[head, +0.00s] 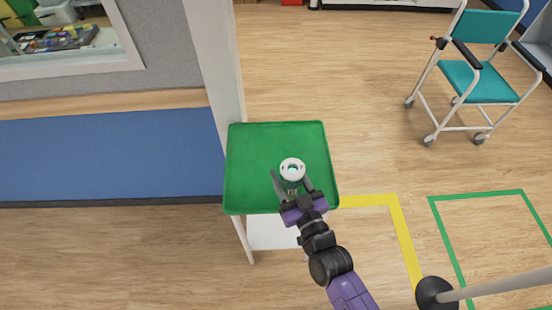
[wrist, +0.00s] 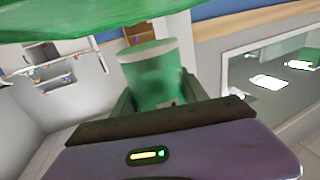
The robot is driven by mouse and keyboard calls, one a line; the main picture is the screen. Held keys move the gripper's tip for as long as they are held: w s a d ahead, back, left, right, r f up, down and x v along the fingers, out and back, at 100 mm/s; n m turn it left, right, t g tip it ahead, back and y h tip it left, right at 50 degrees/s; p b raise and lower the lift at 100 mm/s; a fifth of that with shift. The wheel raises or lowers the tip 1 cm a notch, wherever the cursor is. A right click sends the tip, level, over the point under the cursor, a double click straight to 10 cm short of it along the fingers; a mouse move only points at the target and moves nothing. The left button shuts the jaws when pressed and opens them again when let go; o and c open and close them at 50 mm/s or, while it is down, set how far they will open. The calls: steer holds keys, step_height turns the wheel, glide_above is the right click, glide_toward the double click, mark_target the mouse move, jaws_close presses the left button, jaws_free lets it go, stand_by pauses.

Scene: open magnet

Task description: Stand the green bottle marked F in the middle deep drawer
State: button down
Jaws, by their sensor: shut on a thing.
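My gripper (head: 292,184) is over a green tray (head: 250,150) in the head view, with its two fingers around a round thing with a white ring-shaped top (head: 292,163). In the wrist view, a green cylinder with a pale end, which I take for the green bottle (wrist: 150,72), sits between the fingers of my gripper (wrist: 160,92). My gripper is shut on it. No letter F can be read in either view. The middle deep drawer cannot be made out in these frames.
The tray tops a white stand beside a pale post (head: 215,60). A teal wheeled chair (head: 480,80) stands at the upper right. A pale pole with a black end (head: 437,292) is at lower right. Wooden floor is open between.

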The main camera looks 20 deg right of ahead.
mark_target(293, 197)
steer(key=w+f, duration=0.1)
steer(key=w, duration=0.2)
steer(key=w+f, duration=0.1)
steer(key=w, duration=0.1)
steer(key=shift+w+f, duration=0.15)
steer(key=shift+f, duration=0.2)
steer(key=w+f, duration=0.2)
steer(key=shift+w+b, duration=0.3)
steer(key=shift+b, duration=0.1)
steer(key=shift+w+f, duration=0.1)
steer(key=shift+f, duration=0.1)
steer(key=c, duration=0.6)
jaws_free()
steer(key=shift+f, duration=0.1)
steer(key=shift+r, duration=0.25)
steer(key=s+b, duration=0.1)
steer(key=s, duration=1.1)
